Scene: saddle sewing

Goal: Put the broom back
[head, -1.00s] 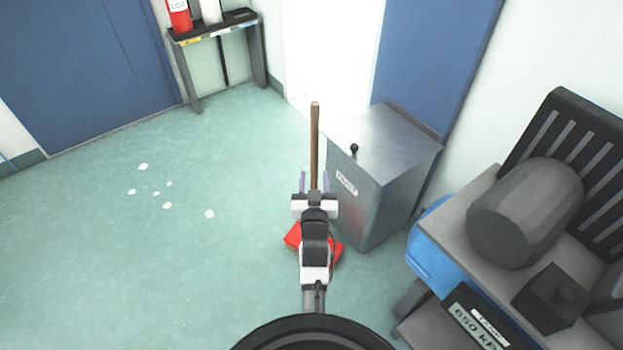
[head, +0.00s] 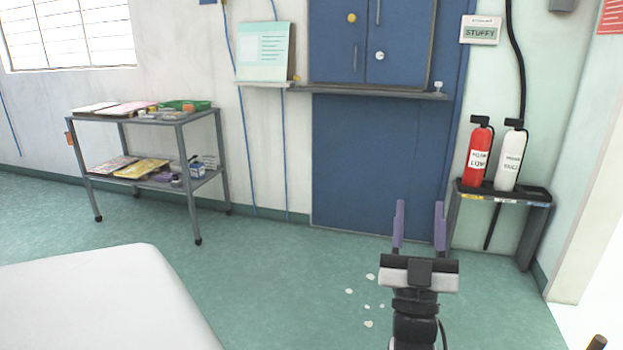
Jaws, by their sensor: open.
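The broom shows only as the brown top end of its handle (head: 597,343) at the bottom right corner of the head view. Its lower part and red head are out of view. My gripper (head: 419,205) is at the lower right of centre, with its two purple fingers upright and apart. It is open with nothing between the fingers. In the picture it is well to the left of the broom handle and apart from it.
White scraps (head: 368,291) lie on the green floor left of my gripper. A red extinguisher (head: 480,150) and a white one (head: 511,158) stand on a small stand (head: 536,230). A wheeled cart (head: 220,150) stands at left; a white surface (head: 100,310) fills the lower left.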

